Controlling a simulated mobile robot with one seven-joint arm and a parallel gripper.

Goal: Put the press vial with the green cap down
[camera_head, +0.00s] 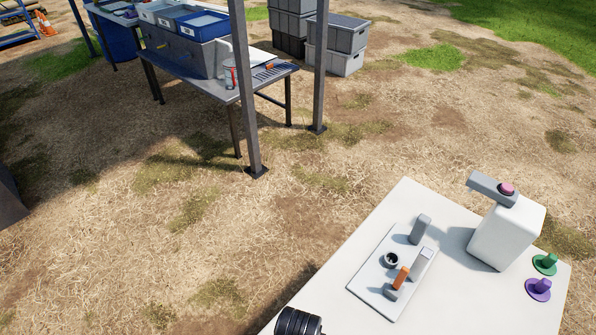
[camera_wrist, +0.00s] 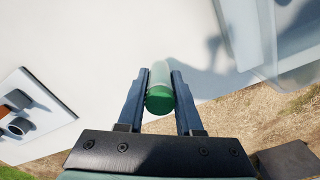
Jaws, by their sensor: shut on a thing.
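My gripper (camera_wrist: 161,73) is in the wrist view, its two dark blue fingers shut on the press vial with the green cap (camera_wrist: 159,99). The green cap faces the wrist camera, and the pale body points away between the fingers. The white tabletop (camera_wrist: 105,30) shows beyond the vial; I cannot tell whether the vial touches it. In the head view the white table (camera_head: 450,310) is at the lower right; the held vial cannot be made out there.
A light plate (camera_head: 372,297) with grey posts, a dark-holed ring and an orange-topped piece lies on the table. A white block device (camera_head: 505,237) with a pink knob stands at right, near green (camera_head: 545,263) and purple (camera_head: 538,289) knobbed discs. The tabletop's front middle looks clear.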

